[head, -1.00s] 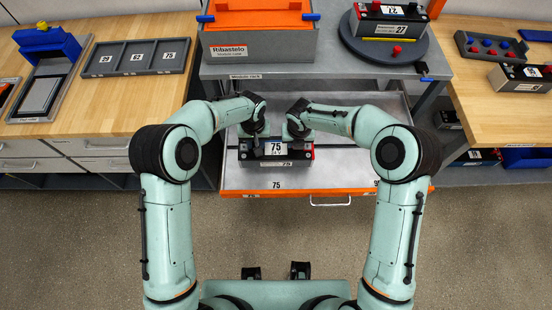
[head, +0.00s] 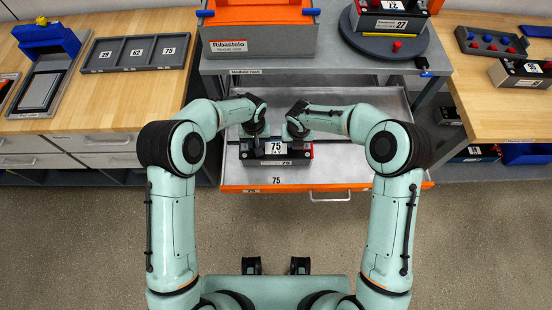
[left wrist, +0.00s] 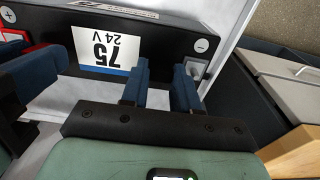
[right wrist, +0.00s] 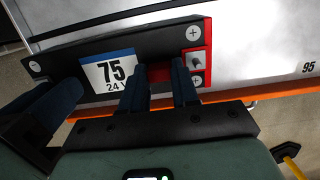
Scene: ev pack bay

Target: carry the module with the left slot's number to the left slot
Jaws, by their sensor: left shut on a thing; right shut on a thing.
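The module numbered 75 (head: 264,160) is a dark block with a white 75 label, a red end and a grey end. It is in or just above the left part of the open drawer (head: 350,160), behind the drawer-front number 75; I cannot tell whether it touches the floor. The left gripper (head: 257,134) is shut on its left end, and the left wrist view shows the module (left wrist: 170,38) close up. The right gripper (head: 298,132) is shut on its right, red end, and the module (right wrist: 155,50) also fills the right wrist view. The slot under it is hidden.
Above stand a grey rack box (head: 260,40) and a round turntable (head: 383,46) bearing a module numbered 27 (head: 390,22). A tray numbered 29, 62, 75 (head: 135,54) lies on the left bench.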

